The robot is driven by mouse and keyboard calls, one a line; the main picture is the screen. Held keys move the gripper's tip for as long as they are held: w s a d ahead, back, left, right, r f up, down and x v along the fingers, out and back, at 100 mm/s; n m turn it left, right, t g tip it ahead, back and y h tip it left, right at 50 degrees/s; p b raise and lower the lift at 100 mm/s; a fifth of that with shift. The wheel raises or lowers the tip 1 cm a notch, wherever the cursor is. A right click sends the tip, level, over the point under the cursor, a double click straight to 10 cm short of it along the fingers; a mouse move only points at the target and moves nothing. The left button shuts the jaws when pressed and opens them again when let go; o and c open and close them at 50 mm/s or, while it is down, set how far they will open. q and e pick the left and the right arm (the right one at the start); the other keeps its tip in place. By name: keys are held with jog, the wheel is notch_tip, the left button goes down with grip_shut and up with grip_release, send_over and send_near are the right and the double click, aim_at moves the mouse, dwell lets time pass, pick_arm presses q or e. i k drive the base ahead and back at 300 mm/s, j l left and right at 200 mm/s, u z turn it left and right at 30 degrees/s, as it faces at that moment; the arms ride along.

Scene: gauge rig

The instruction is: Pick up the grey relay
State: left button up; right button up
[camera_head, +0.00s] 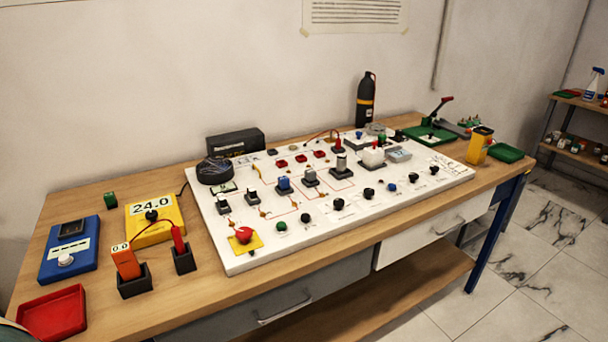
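A small grey block (311,174), which looks like the grey relay, sits upright in a dark socket in the middle of the white panel (260,258). A blue block (284,183) sits in a like socket just left of it. A taller grey piece (341,163) stands on a dark base to its right. Neither of my grippers can be made out in the head view.
A red mushroom button (244,234) on yellow and several knobs line the panel's front. A yellow meter (154,220), blue box (69,252) and red tray (53,314) stand left. A black bottle (366,100) stands behind. The wooden table's (215,299) front strip is clear.

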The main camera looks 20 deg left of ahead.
aim_at(310, 174)
jog(key=u, duration=1.15)
jog(key=i+u, duration=0.5)
jog(key=k+j, duration=0.05)
jog(key=k, duration=0.05)
